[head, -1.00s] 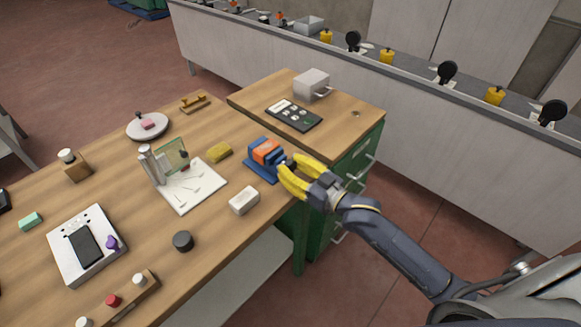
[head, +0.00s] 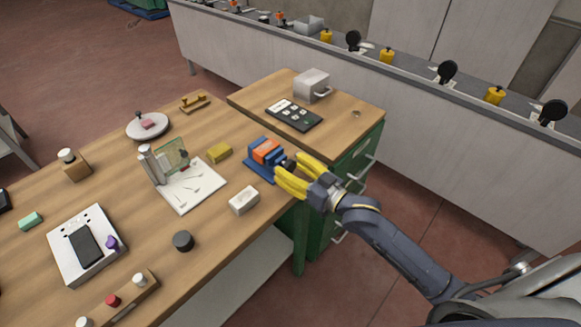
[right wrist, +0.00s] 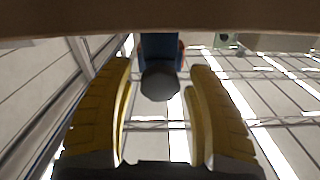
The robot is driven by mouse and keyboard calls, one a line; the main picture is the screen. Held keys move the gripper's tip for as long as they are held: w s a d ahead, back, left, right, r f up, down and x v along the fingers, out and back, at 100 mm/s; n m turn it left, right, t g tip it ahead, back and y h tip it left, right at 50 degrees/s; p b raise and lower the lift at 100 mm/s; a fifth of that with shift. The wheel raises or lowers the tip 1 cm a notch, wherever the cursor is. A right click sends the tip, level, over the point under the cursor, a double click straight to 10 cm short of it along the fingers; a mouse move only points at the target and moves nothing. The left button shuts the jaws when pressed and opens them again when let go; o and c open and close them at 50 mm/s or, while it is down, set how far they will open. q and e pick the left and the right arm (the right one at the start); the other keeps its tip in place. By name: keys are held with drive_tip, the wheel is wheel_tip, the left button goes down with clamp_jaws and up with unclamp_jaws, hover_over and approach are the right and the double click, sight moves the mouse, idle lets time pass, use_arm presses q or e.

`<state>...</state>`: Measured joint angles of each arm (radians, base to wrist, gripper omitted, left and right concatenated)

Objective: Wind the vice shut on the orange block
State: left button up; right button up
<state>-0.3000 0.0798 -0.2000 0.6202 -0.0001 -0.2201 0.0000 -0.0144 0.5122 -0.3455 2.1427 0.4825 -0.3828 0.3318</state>
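The blue vice (head: 258,170) stands at the table's right edge. The orange block (head: 264,150) sits between its blue jaws; whether both jaws touch it I cannot tell. The vice's dark round knob (right wrist: 160,81) is on the side facing my right gripper and shows in the right wrist view. My right gripper (head: 289,170) is open, its yellow fingers on either side of the knob with a gap to each, not touching it. The fingers partly hide the knob in the head view. My left gripper is in neither view now.
A white block (head: 244,201) and a yellow sponge (head: 219,153) lie left of the vice. A white board with a small glass stand (head: 192,188) is further left. A dark keypad (head: 294,116) lies on the cabinet top behind.

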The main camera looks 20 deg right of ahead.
drive_tip(key=shift+o, duration=0.3)
drive_tip(key=v, duration=1.2)
idle(0.5)
